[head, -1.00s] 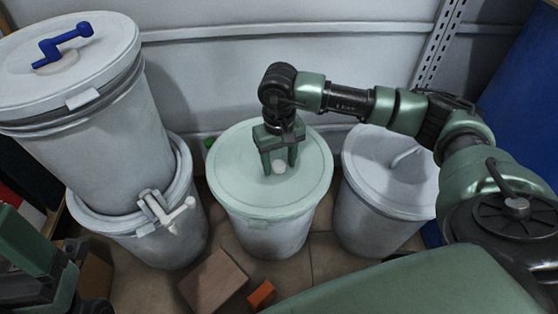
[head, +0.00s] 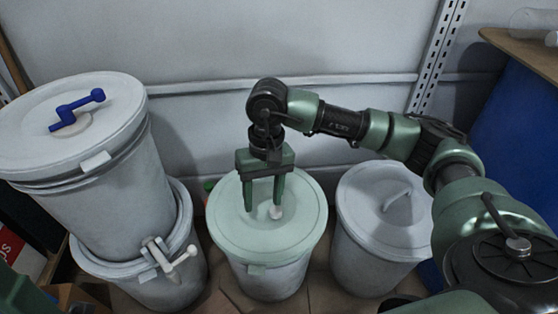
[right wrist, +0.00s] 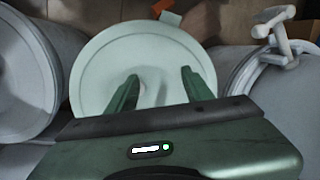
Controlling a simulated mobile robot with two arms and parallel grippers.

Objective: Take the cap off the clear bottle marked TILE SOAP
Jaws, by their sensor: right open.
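A clear, see-through cylinder (head: 535,22) lies at the top right of the head view, cut by the frame edge. It may be the clear bottle; I cannot read any marking on it. A small whitish part (head: 551,38) shows beside it, and I cannot tell if it is a cap. My right gripper (head: 263,208) is far from it, over the pale green drum lid (head: 300,195). The right wrist view shows both fingers (right wrist: 160,85) apart over the lid.
The clear cylinder rests on a brown wooden top (head: 510,50) above a blue panel (head: 490,110). A grey lidded drum (head: 385,235) stands right of the green-lidded one.

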